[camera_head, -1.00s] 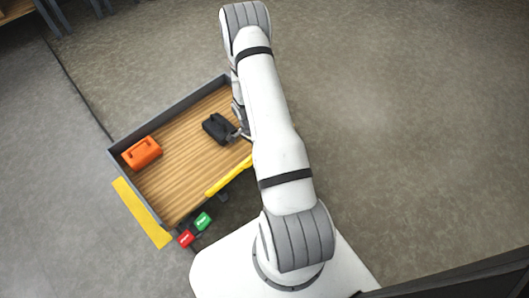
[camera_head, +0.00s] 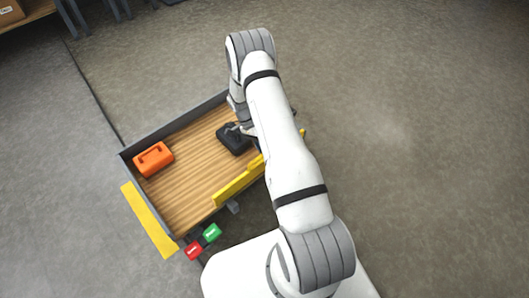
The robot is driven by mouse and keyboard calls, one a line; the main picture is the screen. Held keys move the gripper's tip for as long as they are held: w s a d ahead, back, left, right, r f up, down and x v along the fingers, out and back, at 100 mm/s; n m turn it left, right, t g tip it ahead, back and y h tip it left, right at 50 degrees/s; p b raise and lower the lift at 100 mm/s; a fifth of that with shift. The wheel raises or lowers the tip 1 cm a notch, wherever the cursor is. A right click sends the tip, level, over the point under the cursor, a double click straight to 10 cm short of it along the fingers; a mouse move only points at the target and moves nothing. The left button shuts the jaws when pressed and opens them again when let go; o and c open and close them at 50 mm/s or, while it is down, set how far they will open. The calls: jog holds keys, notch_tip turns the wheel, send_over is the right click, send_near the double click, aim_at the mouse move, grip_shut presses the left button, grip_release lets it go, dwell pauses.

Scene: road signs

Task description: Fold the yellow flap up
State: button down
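A wooden cart bed (camera_head: 190,150) with low grey walls stands left of my arm. A yellow flap (camera_head: 238,183) runs along its near right edge and shows a broad upright-looking face. Part of it is hidden behind my arm, and a bit of yellow shows on the arm's far side. Another yellow panel (camera_head: 148,220) lies along the bed's left side, outside the grey wall. My gripper is mostly hidden behind my arm, near the black case and the flap. I cannot tell its opening or whether it touches the flap.
An orange case (camera_head: 153,159) and a black case (camera_head: 234,139) sit on the bed. A green block (camera_head: 211,233) and a red block (camera_head: 194,249) with white lettering stand at the bed's near corner. Open floor (camera_head: 400,120) lies to the right.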

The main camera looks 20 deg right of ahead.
jog(key=shift+w+a+f, duration=0.1)
jog(key=shift+w+f, duration=0.05)
jog(key=shift+w, duration=0.25)
jog(key=shift+w+a+f, duration=0.1)
jog(key=shift+w+f, duration=0.05)
jog(key=shift+w, duration=0.25)
jog(key=shift+a, duration=0.15)
jog(key=c, duration=1.4)
grip_release()
jog(key=shift+w+f, duration=0.1)
jog(key=shift+w, duration=0.05)
jog(key=p+v, duration=0.2)
jog(key=v, duration=0.5)
jog(key=shift+r, duration=0.45)
jog(key=shift+w, duration=0.1)
